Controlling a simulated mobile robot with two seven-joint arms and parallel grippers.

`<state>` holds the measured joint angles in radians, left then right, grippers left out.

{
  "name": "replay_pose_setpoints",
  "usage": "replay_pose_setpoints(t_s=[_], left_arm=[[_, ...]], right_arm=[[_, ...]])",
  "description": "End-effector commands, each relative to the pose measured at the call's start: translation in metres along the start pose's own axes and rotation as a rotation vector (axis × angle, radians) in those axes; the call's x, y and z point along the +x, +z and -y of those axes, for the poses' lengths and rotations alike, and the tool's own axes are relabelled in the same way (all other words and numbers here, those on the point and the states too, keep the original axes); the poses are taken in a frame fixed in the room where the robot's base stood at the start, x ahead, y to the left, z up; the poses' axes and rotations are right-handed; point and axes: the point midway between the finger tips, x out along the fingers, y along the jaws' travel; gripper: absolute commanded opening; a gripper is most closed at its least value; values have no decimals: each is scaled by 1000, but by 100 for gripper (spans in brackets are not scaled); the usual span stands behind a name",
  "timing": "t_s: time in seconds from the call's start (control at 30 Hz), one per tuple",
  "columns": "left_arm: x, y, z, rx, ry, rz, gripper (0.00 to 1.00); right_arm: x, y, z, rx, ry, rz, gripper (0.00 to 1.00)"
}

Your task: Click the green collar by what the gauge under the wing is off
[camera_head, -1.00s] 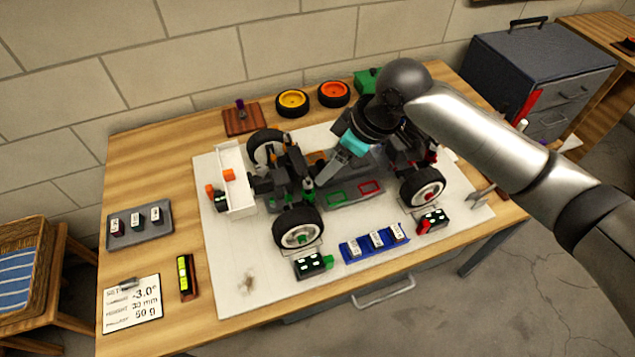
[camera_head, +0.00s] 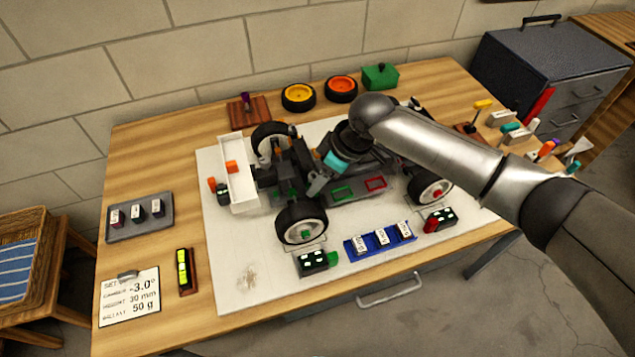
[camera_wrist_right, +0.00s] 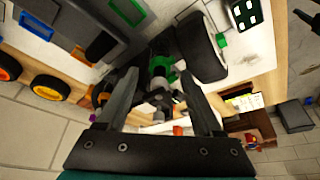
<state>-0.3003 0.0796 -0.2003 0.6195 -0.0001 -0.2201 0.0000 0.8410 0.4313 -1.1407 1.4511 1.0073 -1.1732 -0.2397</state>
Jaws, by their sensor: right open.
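The racecar stands on a white mat (camera_head: 225,270) with its white wing (camera_head: 238,178) at the left. A small dark gauge (camera_head: 222,193) is at the wing's left edge; its reading is too small to make out. The green collar (camera_wrist_right: 165,72) sits on a suspension strut by a front wheel (camera_wrist_right: 200,48). My right gripper (camera_head: 314,190) is above the car's front part. In the right wrist view, my right gripper (camera_wrist_right: 161,80) is open and empty, with the collar and strut showing between its fingers. My left gripper is out of view.
A setup card (camera_head: 130,297) reads -3.0°, 30 mm and 50 g. Two dark readout boxes (camera_head: 313,262) (camera_head: 440,219) and a blue tray (camera_head: 352,252) lie along the near side. A grey tray (camera_head: 140,232) is at the left, with spare wheels (camera_head: 299,97) behind.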

Motion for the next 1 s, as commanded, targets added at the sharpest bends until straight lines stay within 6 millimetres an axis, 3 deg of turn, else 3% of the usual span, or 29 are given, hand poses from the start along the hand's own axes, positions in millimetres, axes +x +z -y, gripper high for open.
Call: replay_pose_setpoints(t_s=[0.2,0.53,1.0], left_arm=[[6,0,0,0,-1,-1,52],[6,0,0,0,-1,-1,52],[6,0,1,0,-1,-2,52]], right_arm=[[20,0,0,0,-1,1,68],[22,0,0,-1,0,0,68],[22,0,0,0,0,0,16]])
